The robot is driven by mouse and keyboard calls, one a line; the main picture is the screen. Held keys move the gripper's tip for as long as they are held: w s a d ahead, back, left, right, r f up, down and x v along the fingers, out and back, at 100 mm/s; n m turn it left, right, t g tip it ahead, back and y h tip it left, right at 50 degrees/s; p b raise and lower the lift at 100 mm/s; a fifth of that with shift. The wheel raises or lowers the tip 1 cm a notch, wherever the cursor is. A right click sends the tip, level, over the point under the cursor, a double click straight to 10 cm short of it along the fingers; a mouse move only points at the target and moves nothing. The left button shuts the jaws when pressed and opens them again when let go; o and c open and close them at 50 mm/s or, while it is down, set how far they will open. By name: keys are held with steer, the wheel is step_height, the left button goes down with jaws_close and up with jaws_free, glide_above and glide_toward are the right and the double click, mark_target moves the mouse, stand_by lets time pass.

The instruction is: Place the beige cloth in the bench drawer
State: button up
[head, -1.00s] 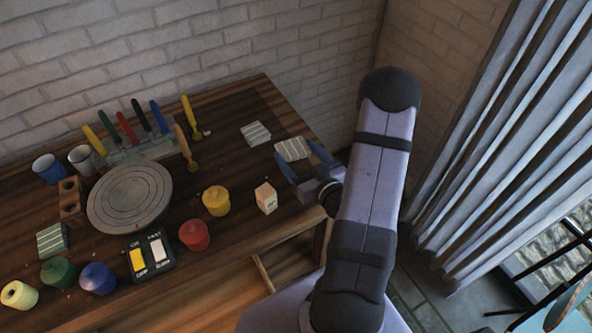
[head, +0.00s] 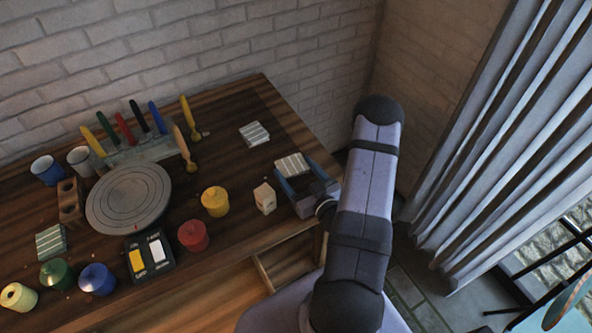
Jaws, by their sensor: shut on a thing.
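The beige cloth (head: 291,163), folded and striped, is at the right end of the wooden bench. My gripper (head: 303,175) is shut on it, with one blue finger on each side. The near part of the cloth is hidden by the gripper, and I cannot tell whether it is clear of the bench top. The bench drawer (head: 289,262) is pulled open below the front edge, left of my arm. Its visible inside looks empty; my arm and base hide its right part.
A pale striped cloth (head: 254,133) lies behind, and a greenish one (head: 51,242) at far left. A small white carton (head: 264,198) stands just left of my gripper, near yellow (head: 215,201) and red (head: 193,236) pots. A turntable (head: 129,199) and tool rack (head: 150,149) are further left.

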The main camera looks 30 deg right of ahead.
mark_target(298, 173)
steer(key=shift+f, duration=0.25)
steer(key=shift+f, duration=0.15)
steer(key=o, duration=1.1)
steer(key=shift+c, duration=0.2)
steer(key=shift+s, duration=0.15)
steer(key=s+b, duration=0.1)
steer(key=s, duration=0.1)
steer(key=s+r+b, duration=0.1)
steer(key=s, duration=0.2)
steer(key=shift+s+d, duration=0.1)
steer(key=shift+d, duration=0.1)
steer(key=shift+s+r+b, duration=0.2)
steer(key=shift+s+b, duration=0.1)
steer(key=shift+s, duration=0.6)
